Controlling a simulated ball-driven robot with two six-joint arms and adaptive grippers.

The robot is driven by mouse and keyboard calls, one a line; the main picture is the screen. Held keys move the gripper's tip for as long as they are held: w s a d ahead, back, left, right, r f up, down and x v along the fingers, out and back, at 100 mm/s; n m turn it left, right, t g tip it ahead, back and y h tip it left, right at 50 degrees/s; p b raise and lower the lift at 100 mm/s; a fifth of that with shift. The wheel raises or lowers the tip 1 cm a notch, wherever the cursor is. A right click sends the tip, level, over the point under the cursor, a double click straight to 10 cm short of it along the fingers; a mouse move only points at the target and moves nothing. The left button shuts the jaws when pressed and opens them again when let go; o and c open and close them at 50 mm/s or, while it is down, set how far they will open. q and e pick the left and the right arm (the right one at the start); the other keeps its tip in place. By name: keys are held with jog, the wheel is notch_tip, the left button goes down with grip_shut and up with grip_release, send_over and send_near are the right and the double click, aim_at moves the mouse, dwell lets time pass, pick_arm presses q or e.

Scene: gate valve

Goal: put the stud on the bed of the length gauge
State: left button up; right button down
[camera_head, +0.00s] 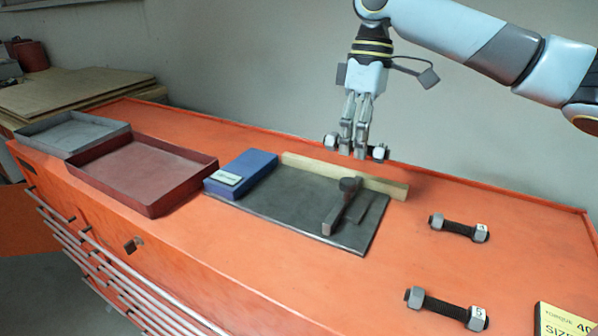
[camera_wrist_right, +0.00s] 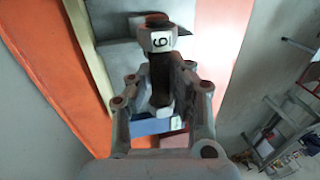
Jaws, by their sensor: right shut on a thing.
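My right gripper (camera_head: 354,150) is shut on a dark threaded stud with a grey nut at each end (camera_head: 380,153). It holds the stud roughly level, above the back of the orange bench. In the right wrist view the held stud (camera_wrist_right: 160,75) lies between the fingers, and its upper nut bears a tag reading 6 or 9. A blue block (camera_head: 243,172) with a pale label stands at the left of a dark grey plate (camera_head: 290,190). I cannot tell for sure which part is the length gauge's bed. My left gripper is not in view.
Two more studs lie at right, one behind (camera_head: 458,227), one in front (camera_head: 445,305), near a yellow card (camera_head: 562,322). Red tray (camera_head: 145,173) and grey tray (camera_head: 75,133) stand left.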

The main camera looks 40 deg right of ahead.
jog(key=w, duration=0.1)
jog(key=w+a+f, duration=0.2)
jog(key=w, duration=0.1)
jog(key=shift+a, duration=0.15)
send_over(295, 195)
jog(key=f, duration=0.4)
jog(key=shift+s+d, duration=0.1)
jog(key=shift+d, duration=0.25)
jog(key=shift+f, duration=0.2)
jog(key=f, duration=0.3)
jog(key=shift+w+f, duration=0.15)
jog(key=shift+w, duration=0.05)
jog(key=shift+f, duration=0.35)
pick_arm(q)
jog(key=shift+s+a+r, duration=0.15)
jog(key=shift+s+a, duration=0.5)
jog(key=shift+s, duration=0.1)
pick_arm(e)
jog(key=shift+f, duration=0.25)
pick_arm(q)
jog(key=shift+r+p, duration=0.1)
jog(key=shift+p, duration=0.2)
pick_arm(e)
jog(key=shift+f, duration=0.4)
